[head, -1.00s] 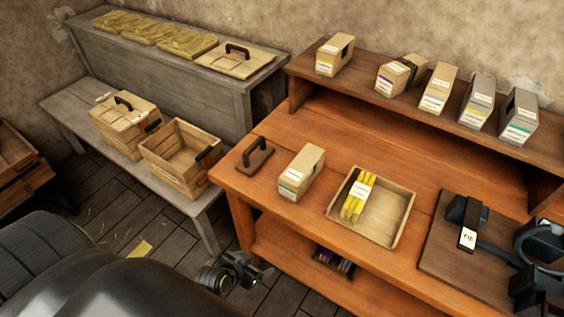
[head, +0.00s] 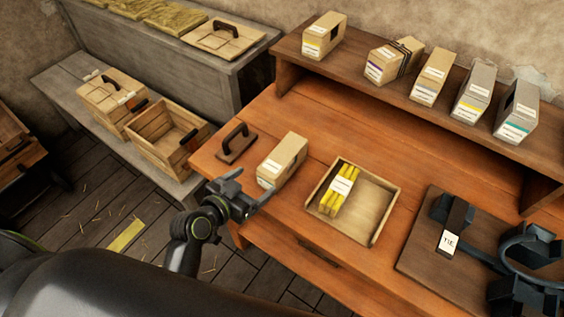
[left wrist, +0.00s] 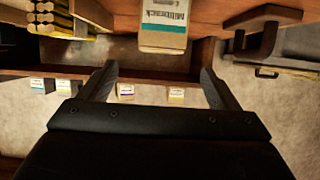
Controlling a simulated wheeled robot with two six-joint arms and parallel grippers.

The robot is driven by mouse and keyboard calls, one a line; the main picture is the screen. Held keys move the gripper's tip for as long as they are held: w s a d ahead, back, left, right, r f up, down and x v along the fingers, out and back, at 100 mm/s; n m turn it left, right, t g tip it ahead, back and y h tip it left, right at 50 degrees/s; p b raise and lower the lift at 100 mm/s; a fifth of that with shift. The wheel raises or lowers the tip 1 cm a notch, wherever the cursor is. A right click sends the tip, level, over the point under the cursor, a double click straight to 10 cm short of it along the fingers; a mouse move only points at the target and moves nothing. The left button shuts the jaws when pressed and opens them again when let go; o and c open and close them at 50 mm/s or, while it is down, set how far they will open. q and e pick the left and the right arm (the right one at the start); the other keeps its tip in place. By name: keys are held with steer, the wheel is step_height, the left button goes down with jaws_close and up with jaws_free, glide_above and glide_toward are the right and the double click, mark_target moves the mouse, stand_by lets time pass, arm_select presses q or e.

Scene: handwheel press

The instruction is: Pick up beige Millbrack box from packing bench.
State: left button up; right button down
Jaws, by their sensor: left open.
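The beige Millbrack box (head: 284,160) stands on the orange-brown packing bench (head: 303,209), near its front left edge. In the left wrist view the box (left wrist: 164,22) shows upside down at the top, with its label readable as Millbrack over a teal band. My left gripper (head: 245,196) is in front of the box at the bench's front edge, open and empty. In the left wrist view the two fingers (left wrist: 158,84) are spread apart, and the box lies beyond them, not between them. My right gripper is not in view.
A dark handled block (head: 236,145) stands left of the box. A wooden tray (head: 378,207) with yellow sticks (head: 340,188) is to its right, then a dark clamp device (head: 520,265). Several boxes line the raised shelf (head: 345,72). An open crate (head: 168,137) sits on the grey bench.

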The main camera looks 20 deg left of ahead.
mark_target(269, 170)
arm_select(q)
steer(key=p+x, duration=0.1)
steer(key=x, duration=0.4)
steer(key=shift+w, duration=0.2)
steer(key=shift+x, duration=0.8)
steer(key=shift+w+d+f+p, duration=0.25)
steer(key=shift+w+p, duration=0.1)
steer(key=shift+p, duration=0.1)
steer(key=x, duration=0.3)
steer(key=shift+a+f+p, duration=0.15)
steer(key=shift+p, duration=0.25)
steer(key=shift+w+f, duration=0.3)
steer(key=shift+w, duration=0.15)
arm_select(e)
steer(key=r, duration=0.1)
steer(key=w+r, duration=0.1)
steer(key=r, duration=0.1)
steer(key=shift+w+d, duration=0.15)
arm_select(q)
steer(key=c, duration=1.1)
